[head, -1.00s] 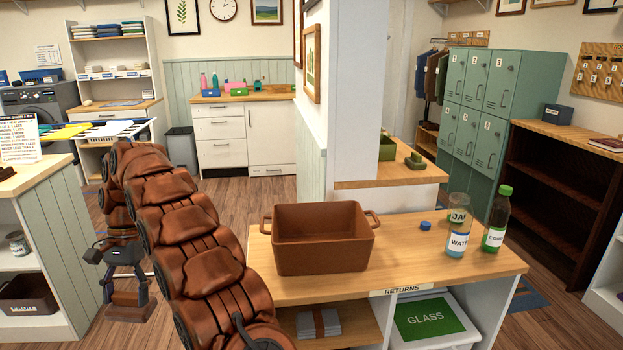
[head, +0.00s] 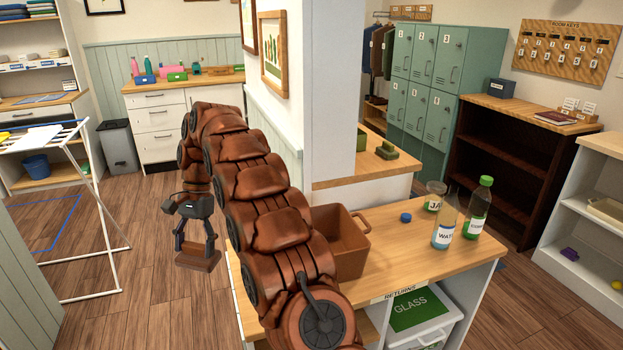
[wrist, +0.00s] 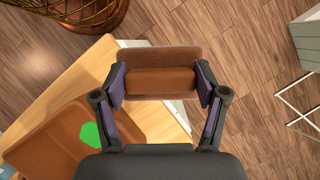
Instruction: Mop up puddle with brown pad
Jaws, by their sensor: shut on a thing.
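My gripper (head: 197,238) hangs left of the returns counter in the head view, shut on the brown pad (head: 198,259). The pad is a brown block with a raised grip bar on a flat base, held level above the wooden floor. In the wrist view the pad (wrist: 160,59) sits between both fingers of my gripper (wrist: 160,82), with the counter edge and floor below. No puddle is visible in either view.
The returns counter (head: 385,268) bears a brown tub (head: 345,250), a jar (head: 434,196), a water bottle (head: 446,225) and a green-capped bottle (head: 479,208). A white drying rack (head: 95,215) stands at left. A grey bin (head: 117,147) stands behind. Open floor lies between.

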